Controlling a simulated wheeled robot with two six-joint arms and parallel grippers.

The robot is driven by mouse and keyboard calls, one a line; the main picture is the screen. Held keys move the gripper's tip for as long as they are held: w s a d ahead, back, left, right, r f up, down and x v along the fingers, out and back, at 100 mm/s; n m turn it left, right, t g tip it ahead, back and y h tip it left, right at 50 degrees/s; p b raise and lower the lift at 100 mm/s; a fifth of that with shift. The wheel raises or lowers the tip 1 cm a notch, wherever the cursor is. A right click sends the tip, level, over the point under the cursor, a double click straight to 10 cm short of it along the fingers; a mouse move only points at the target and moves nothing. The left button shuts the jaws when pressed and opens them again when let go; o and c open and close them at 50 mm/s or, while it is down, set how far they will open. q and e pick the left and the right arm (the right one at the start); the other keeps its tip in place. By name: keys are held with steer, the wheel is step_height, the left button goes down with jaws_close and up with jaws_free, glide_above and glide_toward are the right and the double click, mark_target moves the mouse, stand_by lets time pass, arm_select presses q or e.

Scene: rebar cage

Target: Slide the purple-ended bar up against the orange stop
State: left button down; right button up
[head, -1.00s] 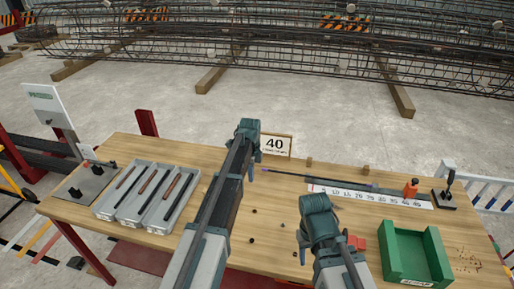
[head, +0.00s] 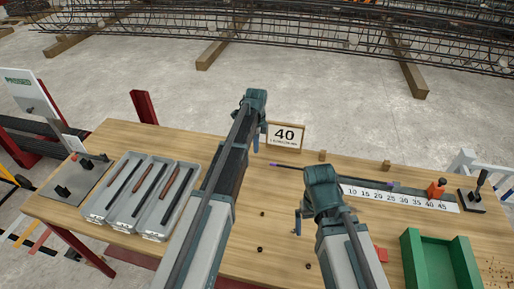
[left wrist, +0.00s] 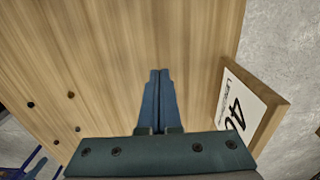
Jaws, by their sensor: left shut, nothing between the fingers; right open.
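The dark purple-ended bar (head: 286,167) lies along the back of the wooden table, its purple end (head: 272,164) at left. My right wrist hides part of its middle. Its right end lies on the white number scale (head: 400,196), short of the orange stop (head: 436,190), with a gap between. My left gripper (head: 256,145) is shut and empty, left of the purple end and above the table; its closed fingers show in the left wrist view (left wrist: 158,100). My right gripper (head: 298,226) is open in front of the bar, partly hidden by its own wrist.
A sign reading 40 (head: 286,136) stands behind the bar's purple end. Grey trays (head: 122,213) with several bars are at left. A green bin (head: 412,262) and a red block (head: 381,254) are at front right. Small dark pieces lie mid-table. A black stand (head: 472,201) is at right.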

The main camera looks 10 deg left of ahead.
mark_target(302, 169)
arm_select(q)
step_height(302, 169, down, 8)
steer(key=b, duration=0.7)
arm_select(e)
step_height(302, 169, down, 8)
steer(key=shift+r, duration=0.1)
arm_select(q)
steer(key=d, duration=0.3)
steer(key=shift+d+r, duration=0.2)
arm_select(e)
steer(key=shift+r, duration=0.1)
arm_select(q)
steer(key=shift+d, duration=0.3)
steer(key=d, duration=1.5)
steer(key=shift+a, duration=0.1)
